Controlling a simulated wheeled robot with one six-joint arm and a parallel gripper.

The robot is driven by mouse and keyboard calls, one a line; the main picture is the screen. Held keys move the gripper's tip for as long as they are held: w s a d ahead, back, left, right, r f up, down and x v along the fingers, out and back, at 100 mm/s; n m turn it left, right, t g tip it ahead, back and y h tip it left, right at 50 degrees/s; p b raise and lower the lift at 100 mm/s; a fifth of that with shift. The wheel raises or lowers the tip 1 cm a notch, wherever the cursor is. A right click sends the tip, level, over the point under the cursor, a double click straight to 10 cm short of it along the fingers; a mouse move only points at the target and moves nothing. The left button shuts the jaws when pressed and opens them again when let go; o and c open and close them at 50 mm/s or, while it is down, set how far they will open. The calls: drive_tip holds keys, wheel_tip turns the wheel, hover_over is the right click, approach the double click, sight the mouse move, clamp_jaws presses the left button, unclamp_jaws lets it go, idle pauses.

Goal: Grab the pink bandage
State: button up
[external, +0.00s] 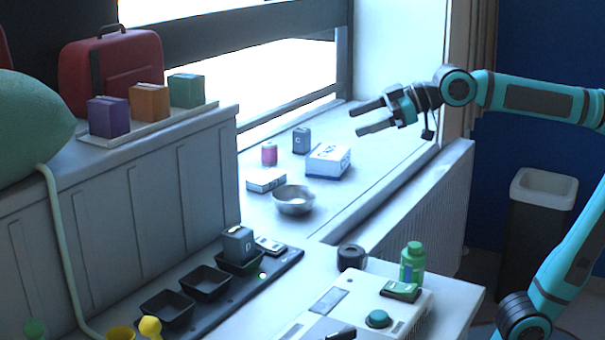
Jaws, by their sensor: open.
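A small pink roll, which looks like the pink bandage (269,154), stands upright on the window sill (385,158) in the external view. It is left of a dark grey box and behind a flat white box. My gripper (363,120) is open and empty. It is above the right part of the sill, to the right of the bandage and apart from it. Nothing hides the bandage.
A dark grey box (301,140), a white box (328,161), a flat white box (266,180) and a metal bowl (294,200) share the sill. A green bottle (412,262) and black roll (351,257) stand lower right. The window wall borders the sill behind.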

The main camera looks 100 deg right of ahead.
drive_tip(key=w+d+r+g+h, duration=0.1)
drive_tip(key=w+d+g, duration=0.1)
drive_tip(key=w+d, duration=0.45)
drive_tip(key=w+d+r+g, duration=0.15)
drive_tip(key=w+d, duration=0.25)
drive_tip(key=d, duration=0.5)
drive_tip(key=m+g+y, duration=0.1)
drive_tip(key=g+y, duration=0.3)
drive_tip(key=g, duration=0.4)
hover_over(273, 156)
drive_tip(key=s+d, duration=0.3)
wheel_tip(273, 156, down, 16)
drive_tip(key=f, duration=0.4)
drive_tip(key=w+f, duration=0.1)
drive_tip(key=f, duration=0.7)
drive_tip(key=shift+w+a, duration=0.1)
drive_tip(key=shift+w, duration=0.1)
drive_tip(key=shift+w+f, duration=0.2)
drive_tip(key=shift+f, duration=0.65)
drive_tip(key=shift+w+f, duration=0.15)
drive_tip(key=shift+f, duration=0.75)
drive_tip(key=shift+w+f, duration=0.2)
drive_tip(key=shift+f, duration=0.65)
drive_tip(key=shift+a, duration=0.1)
drive_tip(key=c, duration=1)
drive_tip(key=shift+c, duration=0.2)
